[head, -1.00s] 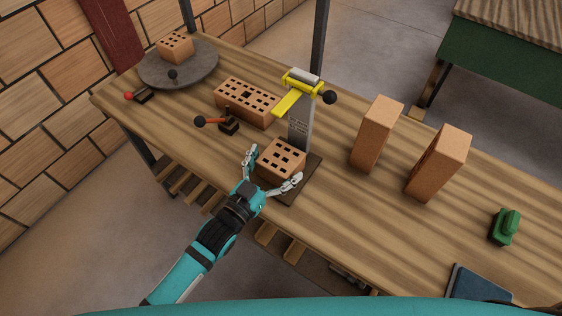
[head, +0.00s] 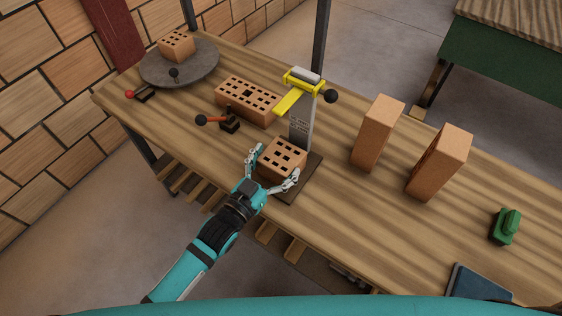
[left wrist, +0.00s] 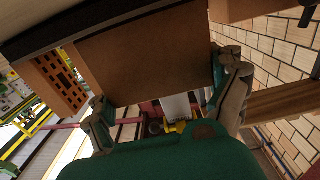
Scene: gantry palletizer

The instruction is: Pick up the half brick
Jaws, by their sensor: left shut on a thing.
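The half brick (head: 284,155), orange with square holes on top, sits on a dark base plate (head: 312,172) at the foot of a grey upright with a yellow head. My left gripper (head: 275,166) is shut on it, one finger on each side. In the left wrist view, the brick's plain brown face (left wrist: 150,58) fills the space between the fingers. I cannot tell whether its underside touches the plate. My right gripper is not in view.
A longer holed brick (head: 247,101) lies behind, near a red-handled lever (head: 222,121). A smaller holed brick (head: 175,46) sits on a round grey turntable (head: 205,72). Two upright bricks (head: 377,135) (head: 438,165) and a green object (head: 505,227) stand right. Bare wood lies between.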

